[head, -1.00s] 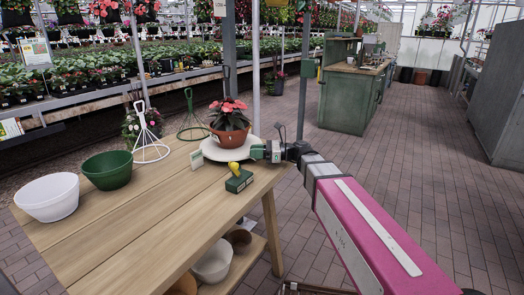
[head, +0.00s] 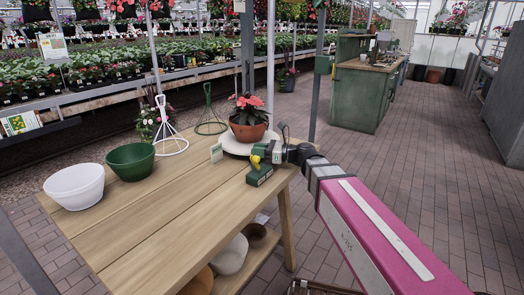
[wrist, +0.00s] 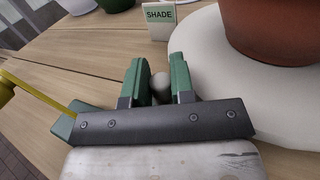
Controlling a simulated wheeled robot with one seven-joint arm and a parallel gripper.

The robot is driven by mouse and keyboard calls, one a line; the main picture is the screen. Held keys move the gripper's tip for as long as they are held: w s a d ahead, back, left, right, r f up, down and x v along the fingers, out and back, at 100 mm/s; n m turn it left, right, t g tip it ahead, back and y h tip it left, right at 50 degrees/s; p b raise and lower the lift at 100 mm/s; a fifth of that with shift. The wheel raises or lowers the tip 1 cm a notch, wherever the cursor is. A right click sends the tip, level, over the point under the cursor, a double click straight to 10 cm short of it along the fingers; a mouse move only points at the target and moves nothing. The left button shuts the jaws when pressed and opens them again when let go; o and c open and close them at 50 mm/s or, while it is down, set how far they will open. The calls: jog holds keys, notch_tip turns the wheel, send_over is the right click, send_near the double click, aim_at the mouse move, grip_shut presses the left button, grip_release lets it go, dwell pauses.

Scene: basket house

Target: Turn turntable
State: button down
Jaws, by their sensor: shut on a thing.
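The turntable (head: 229,147) is a round white disc near the far right corner of the wooden table. A terracotta pot (head: 247,133) with a pink-flowered plant stands on it. My gripper (head: 277,153) is low at the disc's front right edge. In the wrist view, its green fingers (wrist: 158,85) are shut on a small pale peg (wrist: 158,89) beside the disc. The peg's lower part is hidden, so how it joins the turntable cannot be seen. The disc (wrist: 222,60) and pot (wrist: 275,28) are at the right there.
A green block with a yellow top (head: 260,173) stands close in front of my gripper. A SHADE card (head: 216,153) stands left of the disc. A white bowl (head: 75,187), green bowl (head: 131,162) and wire stands (head: 167,135) are farther left. The middle tabletop is clear.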

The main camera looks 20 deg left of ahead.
jog(key=shift+s+a, duration=0.25)
jog(key=shift+a, duration=0.25)
dwell(0.3)
jog(key=c, duration=1)
grip_release()
jog(key=d, duration=1)
jog(key=shift+w+d, duration=0.3)
jog(key=shift+d, duration=0.05)
